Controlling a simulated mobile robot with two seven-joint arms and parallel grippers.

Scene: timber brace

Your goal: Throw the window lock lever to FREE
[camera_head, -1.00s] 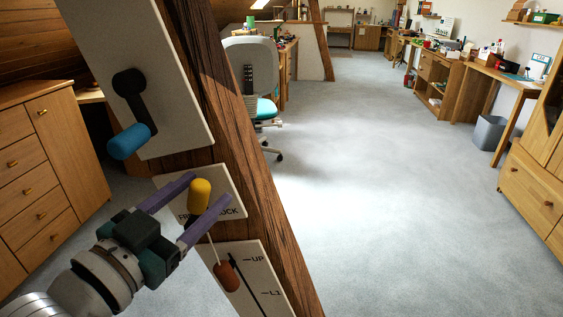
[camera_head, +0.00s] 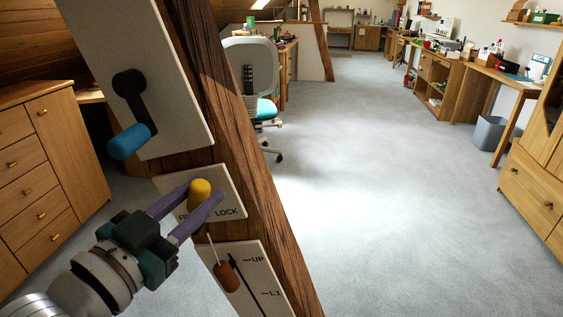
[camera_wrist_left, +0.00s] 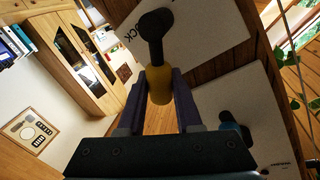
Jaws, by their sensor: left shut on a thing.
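The window lock lever has a yellow knob (camera_head: 200,189) in front of a white plate (camera_head: 228,196) on the slanted timber brace. The plate shows LOCK at the right; the word at the left is partly hidden by a finger. My left gripper (camera_head: 203,197) is shut on the yellow knob. In the left wrist view the yellow knob (camera_wrist_left: 158,88) sits between the purple fingers, with its black lever arm (camera_wrist_left: 155,38) reaching up to a round pivot on the plate. My right gripper is not in view.
Above on the brace (camera_head: 262,187) is a larger white plate with a blue-handled black crank (camera_head: 130,141). Below is a plate marked UP and L1 with a brown-red knob (camera_head: 227,276).

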